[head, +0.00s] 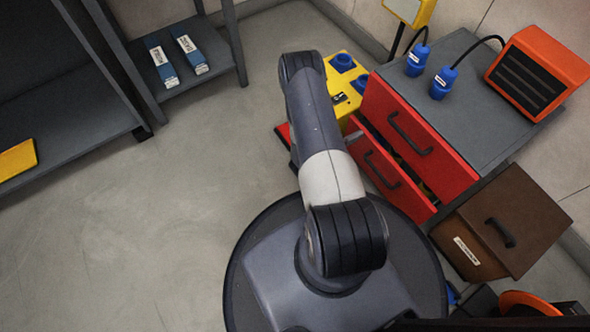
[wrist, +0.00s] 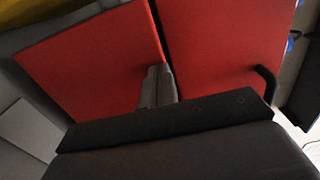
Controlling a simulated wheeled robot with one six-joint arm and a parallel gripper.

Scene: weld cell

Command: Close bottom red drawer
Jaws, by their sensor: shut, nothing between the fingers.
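A grey cabinet with red drawer fronts stands at the right in the head view. The upper red front (head: 418,128) has a black handle. A lower red front (head: 372,150), also with a black handle, sits pulled out, with a dark gap behind it. A further bit of red (head: 282,134) shows left of my arm, low down; my arm hides most of it. In the wrist view my gripper (wrist: 158,82) is shut and empty, close to a left red panel (wrist: 88,62) and a right red panel (wrist: 222,45) with a black handle (wrist: 265,82). I cannot tell whether it touches.
A yellow box (head: 346,73) with blue parts stands behind my arm. A brown bin (head: 515,225) stands right of the drawers. An orange heater-like unit (head: 537,72) and blue plugs (head: 443,83) sit on the cabinet. The floor (head: 150,230) at left is clear.

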